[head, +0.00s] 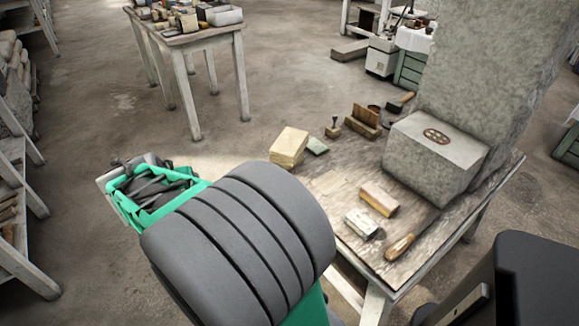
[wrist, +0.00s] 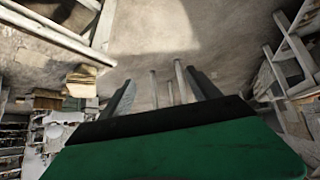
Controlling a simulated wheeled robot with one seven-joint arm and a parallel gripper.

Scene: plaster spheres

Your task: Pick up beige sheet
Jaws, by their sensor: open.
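No clear flat beige sheet stands out, and I cannot tell which item it is. A pale beige block or stack (head: 289,147) lies at the left edge of the wooden worktable (head: 325,185). What looks like the same beige piece shows in the wrist view (wrist: 81,82), left of my gripper. A small green flat piece (head: 317,146) lies beside it. My gripper (wrist: 160,77) is open, its two dark fingers apart with only floor and distant legs between them. In the head view my arm reaches left, clear of the worktable, and the fingers are not clearly seen.
A pinkish-beige block (head: 379,199), a whitish block (head: 361,223) and a wooden-handled tool (head: 400,247) lie on the worktable. A big stone block (head: 435,155) fills its right side. A second table (head: 185,37) stands at the back. Open floor (head: 285,70) lies between the tables.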

